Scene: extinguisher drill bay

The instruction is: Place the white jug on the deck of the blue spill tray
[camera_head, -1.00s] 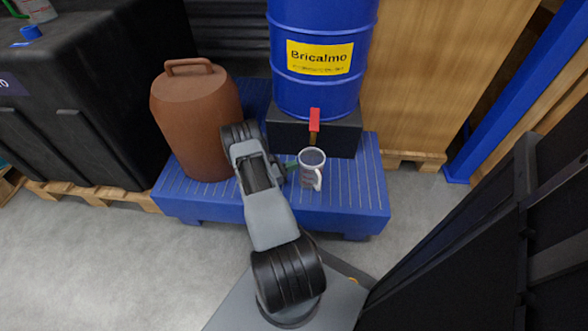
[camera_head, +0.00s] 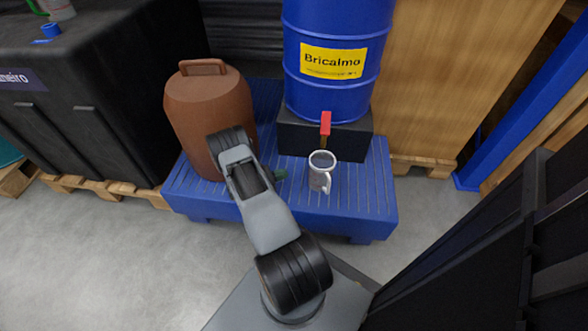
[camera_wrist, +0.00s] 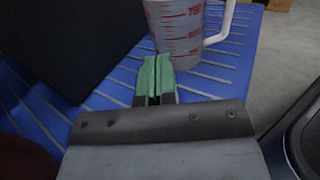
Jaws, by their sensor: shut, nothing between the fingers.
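The white jug (camera_head: 320,172) stands upright on the slatted deck of the blue spill tray (camera_head: 358,198), in front of the blue drum's black stand. In the wrist view its lower part, with red markings and a white handle on the right, shows at the top (camera_wrist: 180,28). My gripper (camera_head: 281,174) is just left of the jug in the head view, mostly hidden by my wrist. In the wrist view its green fingers (camera_wrist: 154,75) are closed together with nothing between them. They point towards the jug and appear apart from it. The tray deck (camera_wrist: 225,75) also shows there.
A blue drum (camera_head: 335,95) with a red tap (camera_head: 325,123) rests on a black stand (camera_head: 350,143) behind the jug. A brown canister (camera_head: 200,110) stands on the tray's left. The right part of the deck is clear. A black cabinet-like body (camera_head: 480,240) is at right.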

